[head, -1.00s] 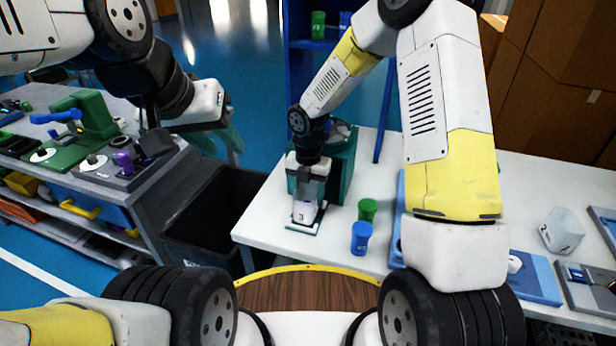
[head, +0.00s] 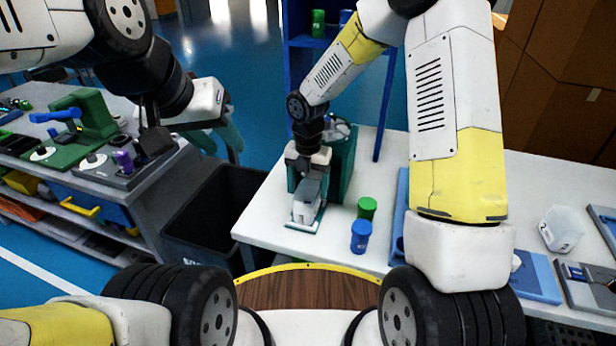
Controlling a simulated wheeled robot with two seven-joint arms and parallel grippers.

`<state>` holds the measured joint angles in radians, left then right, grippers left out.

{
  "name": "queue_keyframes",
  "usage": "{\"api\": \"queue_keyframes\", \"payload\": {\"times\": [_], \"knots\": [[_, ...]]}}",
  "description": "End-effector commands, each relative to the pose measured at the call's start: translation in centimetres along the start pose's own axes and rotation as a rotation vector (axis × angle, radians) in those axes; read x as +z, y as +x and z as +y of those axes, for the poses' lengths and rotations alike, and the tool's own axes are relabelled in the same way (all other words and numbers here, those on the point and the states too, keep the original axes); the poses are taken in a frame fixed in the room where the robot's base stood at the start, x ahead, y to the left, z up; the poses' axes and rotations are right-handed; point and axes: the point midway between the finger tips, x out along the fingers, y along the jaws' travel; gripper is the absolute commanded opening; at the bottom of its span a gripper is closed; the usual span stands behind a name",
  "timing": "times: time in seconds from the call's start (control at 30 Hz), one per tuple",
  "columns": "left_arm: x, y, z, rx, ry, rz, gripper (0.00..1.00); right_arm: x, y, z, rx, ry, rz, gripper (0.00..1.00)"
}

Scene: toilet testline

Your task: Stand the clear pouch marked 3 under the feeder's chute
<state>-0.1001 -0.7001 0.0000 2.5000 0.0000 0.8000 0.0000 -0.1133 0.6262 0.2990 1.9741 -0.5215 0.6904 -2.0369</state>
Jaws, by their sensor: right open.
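The clear pouch (head: 304,213) stands on the small plate at the foot of the green feeder (head: 345,170), on the white table. Its marking is not readable now. My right gripper (head: 308,188) is open, right at the pouch's top and in front of the feeder. It partly hides the pouch and the chute, so I cannot tell whether the fingers touch the pouch. My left gripper (head: 232,142) hangs over the gap between the benches, away from the pouch. Its finger opening is not clear.
A green-lidded jar (head: 367,208) and a blue jar (head: 360,237) stand right of the feeder. Another clear pouch marked 2 (head: 562,229) is at the right. A black bin (head: 215,215) stands left of the table. A grey bench (head: 165,185) holds fixtures.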

Motion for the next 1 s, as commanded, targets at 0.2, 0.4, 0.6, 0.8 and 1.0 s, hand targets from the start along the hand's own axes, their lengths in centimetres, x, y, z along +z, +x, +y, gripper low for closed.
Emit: {"api": "queue_keyframes", "payload": {"times": [0.2,0.4,0.6,0.8,1.0], "knots": [[0.0,0.0,0.0,0.000,0.000,0.000,0.36,0.1,-5.3,0.0,0.003,0.001,-0.005,0.73],[0.0,0.0,0.0,0.000,0.000,0.000,0.36,0.1,-8.5,0.0,0.002,0.001,-0.003,0.73],[0.0,0.0,0.0,0.000,0.000,0.000,0.36,0.0,-10.4,-0.4,0.002,0.041,-0.010,0.73],[0.0,0.0,0.0,0.000,0.000,0.000,0.36,-1.0,-15.5,-4.5,0.048,0.476,-0.083,0.73],[0.0,0.0,0.0,0.000,0.000,0.000,0.36,-4.2,-21.4,-10.4,0.202,1.186,-0.125,0.73]]}}
